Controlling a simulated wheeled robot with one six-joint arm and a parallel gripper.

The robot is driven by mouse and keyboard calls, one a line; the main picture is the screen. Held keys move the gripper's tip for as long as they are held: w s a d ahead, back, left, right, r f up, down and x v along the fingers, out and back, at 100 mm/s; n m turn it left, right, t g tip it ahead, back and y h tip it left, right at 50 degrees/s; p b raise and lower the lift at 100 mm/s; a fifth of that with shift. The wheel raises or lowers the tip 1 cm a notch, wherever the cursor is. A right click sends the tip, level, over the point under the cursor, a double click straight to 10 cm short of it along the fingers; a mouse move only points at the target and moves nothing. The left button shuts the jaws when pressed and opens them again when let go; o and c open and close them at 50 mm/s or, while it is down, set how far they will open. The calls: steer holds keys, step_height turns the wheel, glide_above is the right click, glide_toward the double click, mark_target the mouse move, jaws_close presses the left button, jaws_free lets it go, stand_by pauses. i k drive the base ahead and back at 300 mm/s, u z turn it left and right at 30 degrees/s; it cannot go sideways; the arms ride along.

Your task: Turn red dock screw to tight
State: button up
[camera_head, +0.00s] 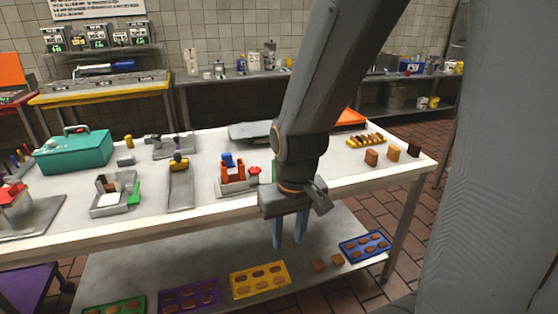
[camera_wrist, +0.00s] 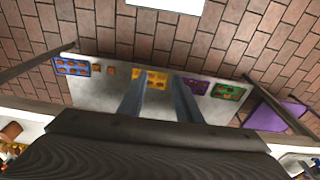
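The red screw (camera_head: 254,171) is a small red knob on the right of a grey dock (camera_head: 238,186) with orange uprights and a blue piece, on the white table. My gripper (camera_head: 289,243) hangs in front of the table's front edge, to the right of the dock and lower than it. Its two blue-grey fingers point down, apart, with nothing between them. The wrist view shows the fingers (camera_wrist: 160,100) spread above the lower shelf; the red screw is not identifiable there.
The white table (camera_head: 330,190) also holds a teal toolbox (camera_head: 75,152), grey fixtures and several brown blocks. The lower shelf (camera_head: 215,255) bears green, purple, yellow (camera_head: 260,279) and blue (camera_head: 365,245) trays. My arm covers part of the table right of the dock.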

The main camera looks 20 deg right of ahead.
mark_target(253, 171)
steer(key=z, duration=0.1)
steer(key=i, duration=1)
steer(key=u, duration=0.05)
